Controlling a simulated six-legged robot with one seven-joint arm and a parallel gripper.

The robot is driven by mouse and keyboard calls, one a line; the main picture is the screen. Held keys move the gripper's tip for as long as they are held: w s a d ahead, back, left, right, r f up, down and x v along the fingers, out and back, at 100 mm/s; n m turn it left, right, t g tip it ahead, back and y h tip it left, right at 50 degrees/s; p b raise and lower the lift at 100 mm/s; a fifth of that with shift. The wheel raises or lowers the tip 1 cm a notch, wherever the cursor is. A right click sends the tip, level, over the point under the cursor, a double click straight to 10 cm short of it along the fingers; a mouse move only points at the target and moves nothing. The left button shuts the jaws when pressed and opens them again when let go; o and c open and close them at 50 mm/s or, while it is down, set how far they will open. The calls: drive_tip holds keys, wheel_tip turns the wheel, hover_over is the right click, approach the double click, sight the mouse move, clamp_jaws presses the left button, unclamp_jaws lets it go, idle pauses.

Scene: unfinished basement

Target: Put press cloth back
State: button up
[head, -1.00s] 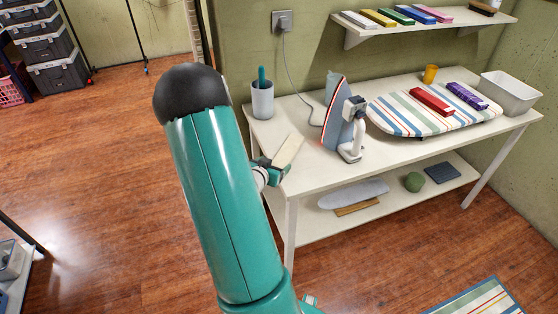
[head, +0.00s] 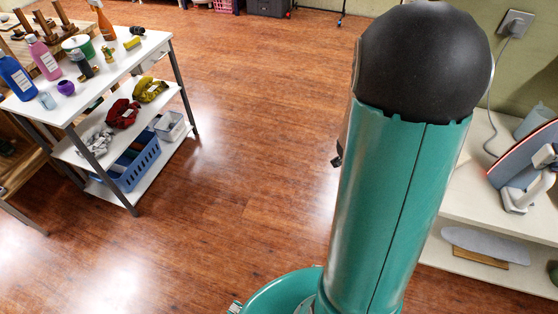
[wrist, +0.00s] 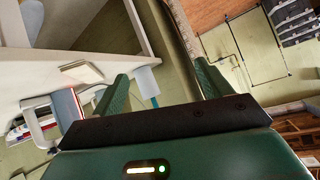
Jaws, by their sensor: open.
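A flat cream piece (wrist: 82,72) lies on the white ironing table (wrist: 40,80) in the wrist view. It may be the press cloth, but I cannot tell for sure. My gripper (wrist: 161,82) is open, with its two green fingers apart and nothing clearly held between them. The cream piece lies beyond the left finger, apart from it. The iron (head: 525,165) stands on the table at the right edge of the head view, and also shows in the wrist view (wrist: 66,106). In the head view my arm hides my gripper and part of the table.
A cup with a teal-handled tool (wrist: 147,82) shows beyond my fingers. The table's lower shelf (head: 440,258) holds a grey padded board (head: 485,243). At left stands a white cart (head: 95,85) with bottles, cloth bundles and a blue basket (head: 135,165). Wooden floor (head: 240,110) between is open.

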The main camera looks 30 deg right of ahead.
drive_tip(key=w+a+r+n+t+y, duration=0.1)
drive_tip(key=w+a+r+n+y, duration=0.1)
drive_tip(key=a+r, duration=0.35)
drive_tip(key=w+a+r+n+t+y, duration=0.1)
drive_tip(key=a+r+n+y, duration=0.15)
drive_tip(key=a, duration=0.55)
drive_tip(key=w+a+r+n+t+y, duration=0.1)
drive_tip(key=w+a+r+n+y, duration=0.15)
drive_tip(key=a, duration=0.45)
drive_tip(key=s+a+r+n+g+y, duration=0.1)
drive_tip(key=s+a+r+n, duration=0.2)
drive_tip(key=s+a, duration=0.4)
drive_tip(key=s+a+r+n+g+y, duration=0.1)
drive_tip(key=s+a+r+n+g, duration=0.1)
drive_tip(key=s+a+r+n, duration=0.2)
drive_tip(key=s+a, duration=0.3)
drive_tip(key=s, duration=0.1)
drive_tip(key=shift+s+r+n, duration=0.3)
drive_tip(key=shift+r, duration=0.1)
